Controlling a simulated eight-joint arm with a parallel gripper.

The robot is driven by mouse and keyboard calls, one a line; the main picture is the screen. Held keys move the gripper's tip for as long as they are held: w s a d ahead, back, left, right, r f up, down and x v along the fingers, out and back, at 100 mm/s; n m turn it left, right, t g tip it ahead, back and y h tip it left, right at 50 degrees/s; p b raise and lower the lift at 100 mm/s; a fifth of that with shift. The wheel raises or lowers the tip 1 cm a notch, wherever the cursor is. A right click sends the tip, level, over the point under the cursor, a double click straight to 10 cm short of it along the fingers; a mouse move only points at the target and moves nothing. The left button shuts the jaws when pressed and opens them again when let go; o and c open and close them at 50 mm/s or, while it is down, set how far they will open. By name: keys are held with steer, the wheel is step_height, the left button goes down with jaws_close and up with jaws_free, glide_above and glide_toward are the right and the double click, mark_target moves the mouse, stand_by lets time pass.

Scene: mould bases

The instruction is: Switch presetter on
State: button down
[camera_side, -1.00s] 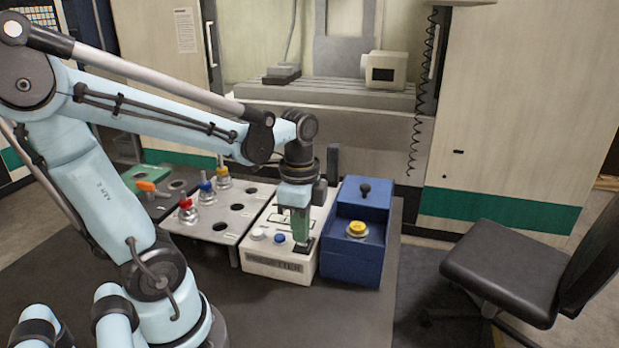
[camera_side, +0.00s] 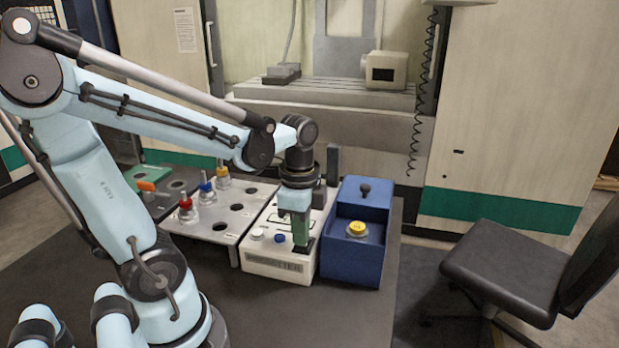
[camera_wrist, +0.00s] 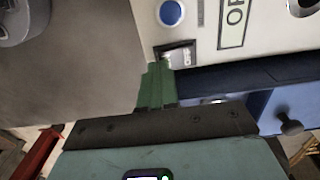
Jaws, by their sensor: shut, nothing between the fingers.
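A blue box (camera_side: 349,262) with a yellow button (camera_side: 357,229) stands close on the right. A grey rack (camera_side: 225,222) with red-, blue- and yellow-topped holders stands left. The dark tabletop (camera_side: 270,310) in front is clear. A chair (camera_side: 510,265) stands at right.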

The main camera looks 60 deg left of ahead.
steer(key=shift+f, duration=0.75)
stand_by(0.3)
steer(key=shift+r, duration=3.55)
steer(key=shift+d, duration=0.1)
steer(key=w+d+f+n+t, duration=0.1)
steer(key=w+d+n+t, duration=0.2)
steer(key=d+n+t, duration=0.3)
steer(key=n+t, duration=0.1)
steer(key=n, duration=0.2)
steer(key=shift+w+f, duration=0.15)
steer(key=shift+w, duration=0.15)
